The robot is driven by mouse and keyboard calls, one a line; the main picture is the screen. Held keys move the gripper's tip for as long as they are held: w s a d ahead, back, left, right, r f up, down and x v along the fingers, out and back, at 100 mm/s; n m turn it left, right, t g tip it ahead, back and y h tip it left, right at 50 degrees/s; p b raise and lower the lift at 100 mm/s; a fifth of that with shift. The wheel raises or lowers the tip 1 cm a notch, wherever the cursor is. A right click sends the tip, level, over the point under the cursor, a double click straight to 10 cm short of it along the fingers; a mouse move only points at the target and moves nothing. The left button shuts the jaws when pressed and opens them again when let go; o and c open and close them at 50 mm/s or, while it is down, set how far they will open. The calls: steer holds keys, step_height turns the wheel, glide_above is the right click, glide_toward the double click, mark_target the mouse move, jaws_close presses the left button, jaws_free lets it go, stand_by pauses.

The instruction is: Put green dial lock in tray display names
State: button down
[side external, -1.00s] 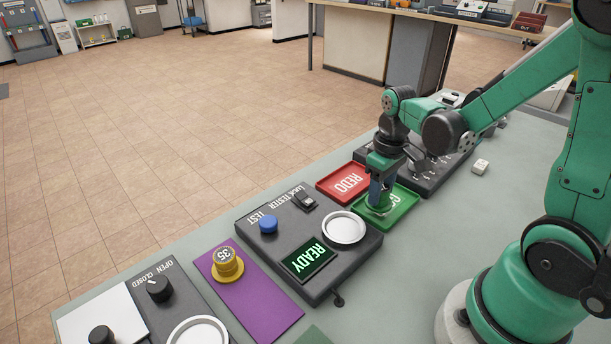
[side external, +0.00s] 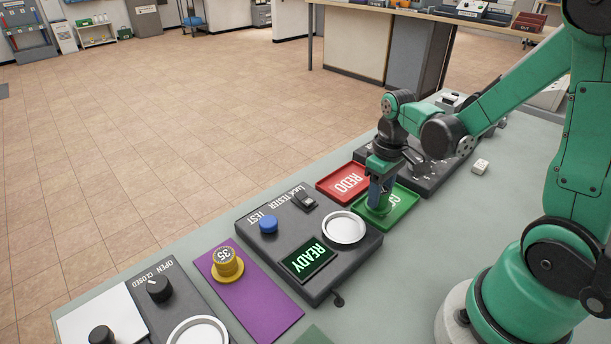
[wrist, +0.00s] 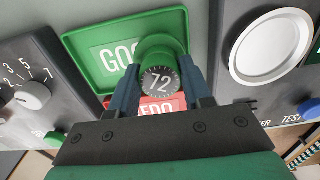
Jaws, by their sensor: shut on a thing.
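The green dial lock (wrist: 165,48) shows in the wrist view with a dark dial reading 72. My gripper (wrist: 160,82) is shut on it, one blue finger on each side. The green tray (wrist: 84,47) is beneath, its lettering partly hidden and starting with "GO". In the side view my gripper (side external: 379,203) points down into the green tray (side external: 405,212), low over its left part. The lock is mostly hidden there by the fingers and blends with the tray. I cannot tell whether it touches the tray floor.
A red REDO tray (side external: 343,183) lies beside the green one. The lock tester (side external: 305,240) with a round white dish and READY screen is in front. A yellow lock (side external: 227,263) marked 35 stands on a purple mat (side external: 262,309). A dark panel with knobs (side external: 437,172) lies behind.

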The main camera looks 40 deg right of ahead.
steer(key=shift+f, duration=0.9)
steer(key=shift+c, duration=0.3)
jaws_free()
steer(key=shift+r, duration=0.15)
steer(key=shift+r, duration=2.9)
steer(key=shift+w+a+r, duration=0.1)
steer(key=shift+a+r, duration=0.15)
steer(key=shift+a, duration=0.1)
steer(key=a+r+t, duration=0.5)
steer(key=a+t, duration=0.2)
steer(key=a, duration=0.1)
steer(key=shift+w+a+r, duration=0.15)
steer(key=shift+a+r, duration=0.15)
steer(key=shift+r, duration=0.05)
